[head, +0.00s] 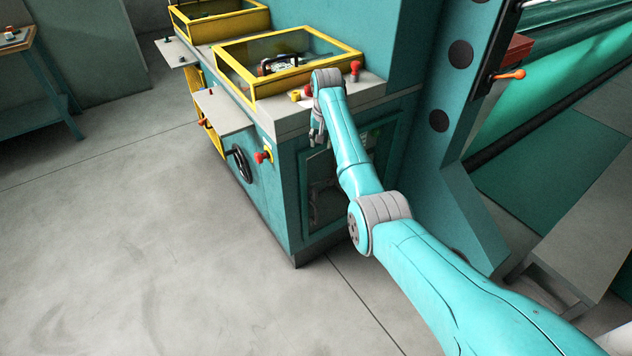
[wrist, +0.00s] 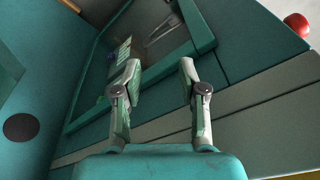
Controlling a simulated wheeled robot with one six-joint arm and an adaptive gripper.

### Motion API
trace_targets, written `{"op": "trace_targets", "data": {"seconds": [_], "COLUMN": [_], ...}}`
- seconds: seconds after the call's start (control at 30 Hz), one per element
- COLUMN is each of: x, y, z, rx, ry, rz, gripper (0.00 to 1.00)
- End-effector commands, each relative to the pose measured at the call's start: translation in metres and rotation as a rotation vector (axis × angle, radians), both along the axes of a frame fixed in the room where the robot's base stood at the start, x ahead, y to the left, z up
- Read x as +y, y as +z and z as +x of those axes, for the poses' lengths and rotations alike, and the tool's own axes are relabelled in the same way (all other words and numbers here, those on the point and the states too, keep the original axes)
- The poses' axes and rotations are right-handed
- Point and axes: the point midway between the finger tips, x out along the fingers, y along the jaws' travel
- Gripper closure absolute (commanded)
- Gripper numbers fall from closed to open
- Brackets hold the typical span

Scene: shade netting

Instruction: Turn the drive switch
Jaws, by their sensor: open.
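I cannot tell for certain which control is the drive switch. More red knobs stand on the cabinet top, one clearly at the right (head: 355,68) and one partly hidden by my wrist. A round red part (wrist: 297,24) shows at the top right of the wrist view. My gripper (head: 317,132) points down in front of the cabinet's upper front edge. In the wrist view its two fingers (wrist: 160,68) are apart, with nothing between them, facing a framed panel.
The framed panel (wrist: 205,22) is on the cabinet front. A black handwheel (head: 240,165) is on its left side. A yellow-framed clear cover (head: 235,75) is on top. An orange-tipped lever (head: 510,75) is on the column at right. The floor (head: 150,240) at left is clear.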

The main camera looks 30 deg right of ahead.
Motion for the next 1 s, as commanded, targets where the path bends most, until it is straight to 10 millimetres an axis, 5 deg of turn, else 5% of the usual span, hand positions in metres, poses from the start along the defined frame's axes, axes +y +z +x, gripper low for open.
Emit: {"op": "trace_targets", "data": {"seconds": [0.6, 1.0], "x": [0.032, 0.044], "y": [-0.099, -0.129], "z": [-0.024, -0.036], "rx": [-0.091, -0.129], "ry": [0.056, 0.077], "rz": [-0.035, -0.050], "gripper": [0.58, 0.58]}}
